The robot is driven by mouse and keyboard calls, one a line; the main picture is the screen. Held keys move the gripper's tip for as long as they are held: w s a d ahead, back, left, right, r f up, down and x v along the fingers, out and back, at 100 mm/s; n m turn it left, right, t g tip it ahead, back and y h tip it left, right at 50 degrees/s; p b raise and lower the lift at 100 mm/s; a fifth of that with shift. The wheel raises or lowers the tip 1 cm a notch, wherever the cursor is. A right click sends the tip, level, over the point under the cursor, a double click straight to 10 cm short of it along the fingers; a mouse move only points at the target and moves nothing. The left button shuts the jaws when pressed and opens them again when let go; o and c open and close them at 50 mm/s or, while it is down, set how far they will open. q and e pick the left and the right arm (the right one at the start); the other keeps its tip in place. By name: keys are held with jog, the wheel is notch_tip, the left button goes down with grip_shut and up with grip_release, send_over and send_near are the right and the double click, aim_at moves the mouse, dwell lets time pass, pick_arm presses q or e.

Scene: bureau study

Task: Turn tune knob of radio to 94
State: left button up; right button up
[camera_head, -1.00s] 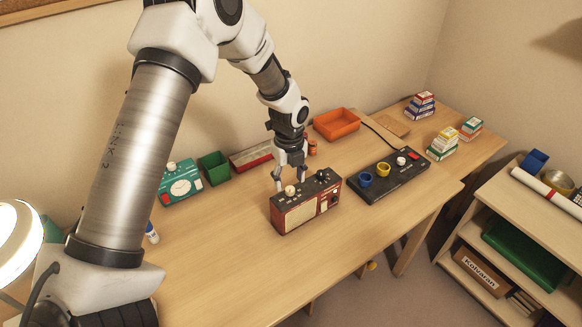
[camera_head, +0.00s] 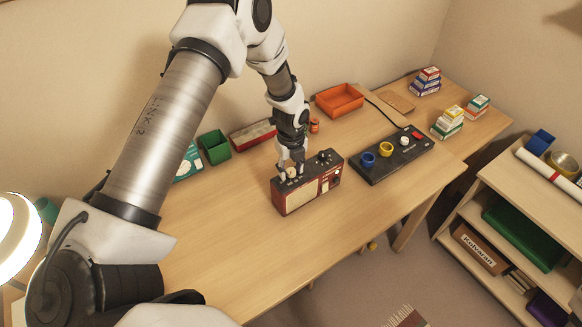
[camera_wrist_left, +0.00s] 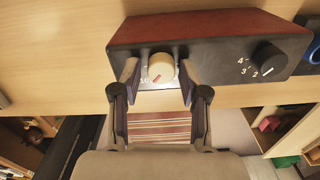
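The radio (camera_head: 297,198) is a dark red box with a black top, standing on the wooden desk. A cream knob (camera_wrist_left: 161,68) with a red pointer mark sits on its top; a small scale beside it is only partly legible. A black knob (camera_wrist_left: 268,58) with marks including 2, 3 and 4 is at the right in the left wrist view. My left gripper (camera_head: 291,172) is over the radio's left end. In the left wrist view my left gripper (camera_wrist_left: 159,72) has its fingers apart on either side of the cream knob, with gaps showing. My right gripper is not in view.
A black panel (camera_head: 400,164) with blue and yellow rings lies to the radio's right. A green bin (camera_head: 214,147), a red-edged box (camera_head: 252,134) and an orange tray (camera_head: 339,100) stand behind. The desk in front of the radio is clear.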

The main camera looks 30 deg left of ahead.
pick_arm(q)
grip_shut()
jog(key=shift+f+n, duration=0.15)
jog(key=shift+n, duration=0.55)
dwell(0.3)
jog(key=n, duration=0.4)
jog(key=shift+b, duration=0.3)
jog(key=n, duration=1)
jog(key=shift+s+f+p, duration=0.1)
jog(key=shift+p, duration=0.2)
jog(key=shift+n, duration=0.3)
